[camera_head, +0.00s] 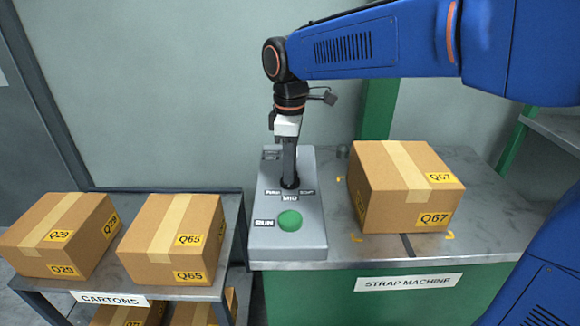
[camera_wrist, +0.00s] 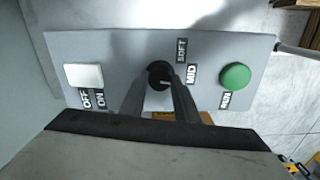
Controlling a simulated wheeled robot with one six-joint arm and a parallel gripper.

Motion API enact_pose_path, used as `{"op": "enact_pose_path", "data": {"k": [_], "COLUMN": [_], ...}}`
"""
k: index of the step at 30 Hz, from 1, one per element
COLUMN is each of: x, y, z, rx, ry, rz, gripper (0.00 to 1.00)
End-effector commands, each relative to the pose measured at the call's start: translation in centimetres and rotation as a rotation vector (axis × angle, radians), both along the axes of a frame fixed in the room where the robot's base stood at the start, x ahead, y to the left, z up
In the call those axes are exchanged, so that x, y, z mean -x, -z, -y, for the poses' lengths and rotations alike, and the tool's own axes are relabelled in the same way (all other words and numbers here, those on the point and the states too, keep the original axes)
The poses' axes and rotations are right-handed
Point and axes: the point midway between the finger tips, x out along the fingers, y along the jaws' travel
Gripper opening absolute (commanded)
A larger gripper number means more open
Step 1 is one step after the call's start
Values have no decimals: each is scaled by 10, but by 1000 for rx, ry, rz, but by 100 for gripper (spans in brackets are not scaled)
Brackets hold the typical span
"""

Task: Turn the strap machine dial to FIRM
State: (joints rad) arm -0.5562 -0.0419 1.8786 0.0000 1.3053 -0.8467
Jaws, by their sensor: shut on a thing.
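The strap machine's grey control box (camera_head: 308,232) stands on the counter, left of the carton. Its black dial (camera_wrist: 158,70) shows between my fingers in the wrist view, and my gripper (camera_head: 289,182) is shut on it from above. In the wrist view, the SOFT label (camera_wrist: 182,50) and MID label (camera_wrist: 191,74) show beside the dial; the FIRM label is hidden behind a finger. In the head view, the FIRM label (camera_head: 272,192) is left of MID. A small pale mark shows on the dial's lower part, but its exact setting is unclear.
The green RUN button (camera_head: 290,220) is on the box's near end. A white OFF/ON switch (camera_wrist: 84,76) is at its other end. Carton Q67 (camera_head: 385,195) stands right of the box. Cartons Q29 (camera_head: 50,240) and Q65 (camera_head: 165,235) are on the left shelf.

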Motion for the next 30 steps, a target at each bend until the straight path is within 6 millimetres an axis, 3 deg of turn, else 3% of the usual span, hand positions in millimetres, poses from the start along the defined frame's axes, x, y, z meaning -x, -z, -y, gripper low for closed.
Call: {"op": "enact_pose_path", "data": {"k": [18, 30], "x": [0, 0], "y": [-1, -1], "z": [0, 0], "rx": [-1, -1], "ry": [493, 650], "rz": [1, 1], "gripper": [6, 6]}}
